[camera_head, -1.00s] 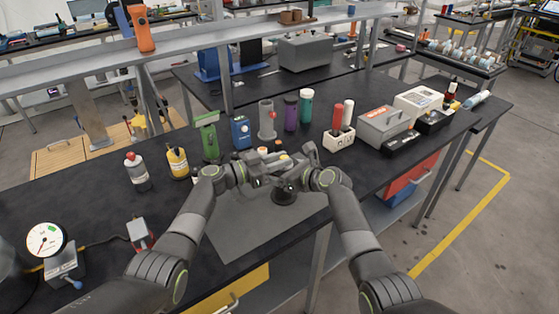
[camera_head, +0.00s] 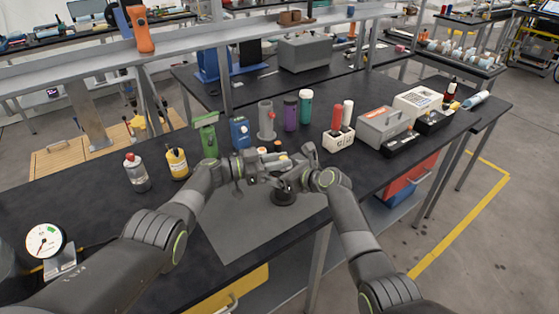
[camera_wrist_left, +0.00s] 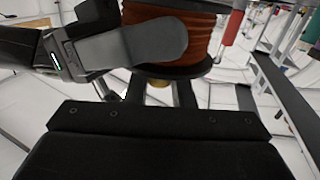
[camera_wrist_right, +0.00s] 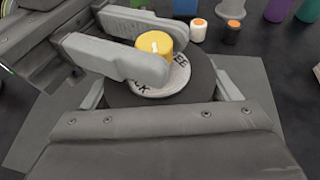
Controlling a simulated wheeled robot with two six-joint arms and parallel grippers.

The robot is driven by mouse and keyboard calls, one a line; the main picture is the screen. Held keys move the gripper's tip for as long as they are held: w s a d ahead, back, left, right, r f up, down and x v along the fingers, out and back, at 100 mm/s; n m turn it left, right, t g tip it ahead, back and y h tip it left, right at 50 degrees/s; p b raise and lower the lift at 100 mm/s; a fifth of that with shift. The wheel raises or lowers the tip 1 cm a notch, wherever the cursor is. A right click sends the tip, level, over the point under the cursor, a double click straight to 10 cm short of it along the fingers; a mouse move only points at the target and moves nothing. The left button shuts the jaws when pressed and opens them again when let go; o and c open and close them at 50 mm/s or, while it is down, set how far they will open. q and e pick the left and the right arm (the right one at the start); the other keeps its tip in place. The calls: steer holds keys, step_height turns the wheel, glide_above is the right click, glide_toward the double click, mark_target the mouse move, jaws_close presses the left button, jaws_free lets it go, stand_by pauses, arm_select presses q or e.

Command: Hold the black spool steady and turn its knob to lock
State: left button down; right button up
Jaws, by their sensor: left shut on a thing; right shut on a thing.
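The spool's dark round base (camera_head: 284,199) shows on the grey mat in the head view, its upper part mostly hidden by my grippers. In the left wrist view the spool (camera_wrist_left: 203,45) has a red-brown winding and a dark flange. My left gripper (camera_head: 264,178) is shut on the spool's side, one finger across the winding. In the right wrist view the yellow knob (camera_wrist_right: 162,42) sits on a pale lettered dial (camera_wrist_right: 172,82) atop the spool. My right gripper (camera_wrist_right: 140,48) is shut on the knob. The dial's lettering is partly covered.
Behind the spool stand a green holder (camera_head: 207,138), a blue device (camera_head: 241,132) and a purple bottle (camera_head: 290,114). A grey toolbox (camera_head: 384,126) stands right. A bottle (camera_head: 136,174) and a gauge (camera_head: 44,242) are left. The grey mat (camera_head: 245,235) is clear in front.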

arm_select(q)
steer(key=shift+a+f, duration=0.3)
stand_by(0.6)
steer(key=c, duration=1.5)
jaws_free()
steer(key=shift+w, duration=0.1)
steer(key=shift+r, duration=0.1)
steer(key=v, duration=1.2)
